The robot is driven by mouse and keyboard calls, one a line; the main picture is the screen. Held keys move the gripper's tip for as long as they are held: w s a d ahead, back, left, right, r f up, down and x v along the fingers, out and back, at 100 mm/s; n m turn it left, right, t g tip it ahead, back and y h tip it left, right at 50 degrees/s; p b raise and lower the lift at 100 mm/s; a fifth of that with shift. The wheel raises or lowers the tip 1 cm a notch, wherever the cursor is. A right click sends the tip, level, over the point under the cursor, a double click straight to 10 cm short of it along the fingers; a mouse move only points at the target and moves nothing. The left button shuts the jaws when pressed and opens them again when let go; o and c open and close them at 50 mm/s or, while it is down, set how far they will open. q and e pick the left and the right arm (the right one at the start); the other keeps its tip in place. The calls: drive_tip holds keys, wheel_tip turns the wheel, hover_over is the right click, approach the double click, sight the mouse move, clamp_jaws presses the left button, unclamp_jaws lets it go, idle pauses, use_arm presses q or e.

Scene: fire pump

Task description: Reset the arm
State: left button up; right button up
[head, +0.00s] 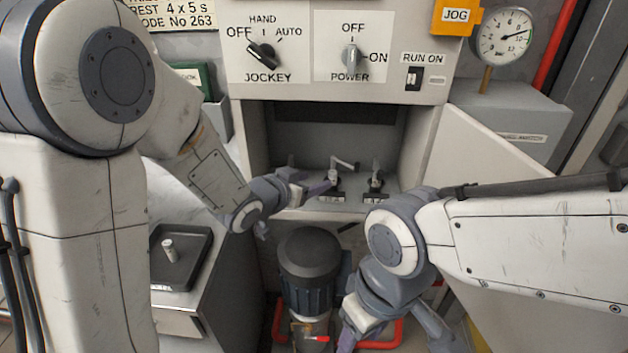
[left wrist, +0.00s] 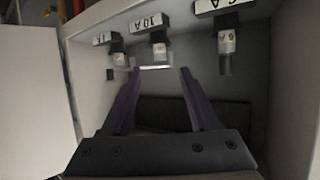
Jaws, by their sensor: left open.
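My left gripper (head: 318,188) reaches into the open recess (head: 300,135) under the control panel. Its fingers are apart, with nothing visibly clamped between them. The left wrist view shows the dark fingers of my left gripper (left wrist: 158,72) spread below a row of small pale fittings with upside-down labels. The middle fitting (left wrist: 158,45) is just beyond the gap between the fingertips; whether they touch it I cannot tell. My right gripper (head: 392,340) hangs low in front of the cabinet, its fingers spread and apparently empty.
Small levers stand on the recess floor, one (head: 335,178) beside my left gripper and another (head: 376,182) to its right. A dark motor (head: 309,262) stands below. An open door (head: 480,155) is at right. JOCKEY (head: 262,52) and POWER (head: 350,57) knobs are above.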

use_arm(q)
drive_tip(key=s+r+m+g+y+p, duration=0.1)
drive_tip(key=s+g+y+p, duration=0.3)
drive_tip(key=s, duration=2.7)
drive_tip(key=r+g+y, duration=0.1)
drive_tip(key=g, duration=0.6)
drive_tip(key=shift+s+r+m+g+p, duration=0.15)
drive_tip(key=shift+s+m+g+p, duration=0.1)
drive_tip(key=shift+m+g+p, duration=0.1)
use_arm(e)
wheel_tip(320, 180, up, 5)
drive_tip(key=shift+f, duration=0.15)
use_arm(q)
drive_tip(key=shift+a, duration=0.1)
use_arm(e)
drive_tip(key=shift+c, duration=0.3)
